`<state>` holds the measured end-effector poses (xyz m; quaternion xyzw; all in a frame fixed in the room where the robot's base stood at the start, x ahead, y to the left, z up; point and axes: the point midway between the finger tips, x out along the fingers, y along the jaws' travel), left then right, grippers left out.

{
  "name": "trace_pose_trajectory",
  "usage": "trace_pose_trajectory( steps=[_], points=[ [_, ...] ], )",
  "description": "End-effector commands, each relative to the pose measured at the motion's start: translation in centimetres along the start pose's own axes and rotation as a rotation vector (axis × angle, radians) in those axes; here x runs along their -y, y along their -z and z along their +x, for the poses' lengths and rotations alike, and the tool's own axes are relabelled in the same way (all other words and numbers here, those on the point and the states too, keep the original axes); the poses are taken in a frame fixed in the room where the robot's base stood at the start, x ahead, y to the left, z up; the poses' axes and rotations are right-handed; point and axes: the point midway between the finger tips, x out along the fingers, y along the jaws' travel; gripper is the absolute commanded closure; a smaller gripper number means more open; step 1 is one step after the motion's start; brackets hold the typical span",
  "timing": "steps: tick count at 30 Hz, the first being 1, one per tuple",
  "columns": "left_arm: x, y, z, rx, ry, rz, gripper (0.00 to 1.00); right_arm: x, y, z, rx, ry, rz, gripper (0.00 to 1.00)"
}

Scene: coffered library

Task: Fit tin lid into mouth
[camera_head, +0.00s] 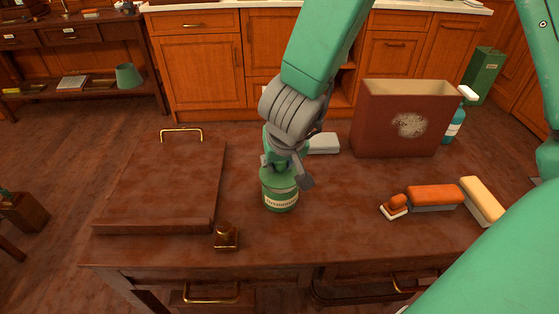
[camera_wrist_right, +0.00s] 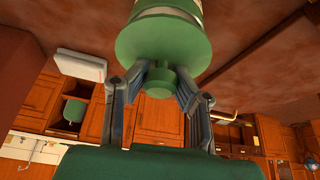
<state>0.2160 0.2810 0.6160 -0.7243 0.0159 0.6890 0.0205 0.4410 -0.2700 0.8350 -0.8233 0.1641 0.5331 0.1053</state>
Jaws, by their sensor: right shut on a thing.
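A green tin (camera_head: 280,203) with a cream label stands upright on the brown table, right of the tray-like board. My right gripper (camera_head: 285,168) is directly above it, pointing down. In the right wrist view the gripper (camera_wrist_right: 160,86) is shut on the knob of the round green tin lid (camera_wrist_right: 163,48). The lid is lined up with the tin (camera_wrist_right: 170,10) and appears to touch its top. The lid hides the mouth, so I cannot tell whether it is fully seated. My left gripper is not in view.
A brown board (camera_head: 165,185) with a brass handle and a small brass-and-wood stamp (camera_head: 226,236) lie left of the tin. A brown box (camera_head: 400,125), a blue bottle (camera_head: 455,127), an orange-topped brush (camera_head: 433,197) and a pale block (camera_head: 482,201) stand to the right.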

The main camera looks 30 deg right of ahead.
Motion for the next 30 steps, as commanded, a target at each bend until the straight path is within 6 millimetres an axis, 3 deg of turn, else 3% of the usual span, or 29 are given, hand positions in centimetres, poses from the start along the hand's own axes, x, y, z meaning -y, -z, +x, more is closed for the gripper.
trace_pose_trajectory(
  steps=[30],
  points=[
    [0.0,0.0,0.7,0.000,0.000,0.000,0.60,0.0,-0.6,1.3,0.000,0.000,0.000,1.00]
  ],
)
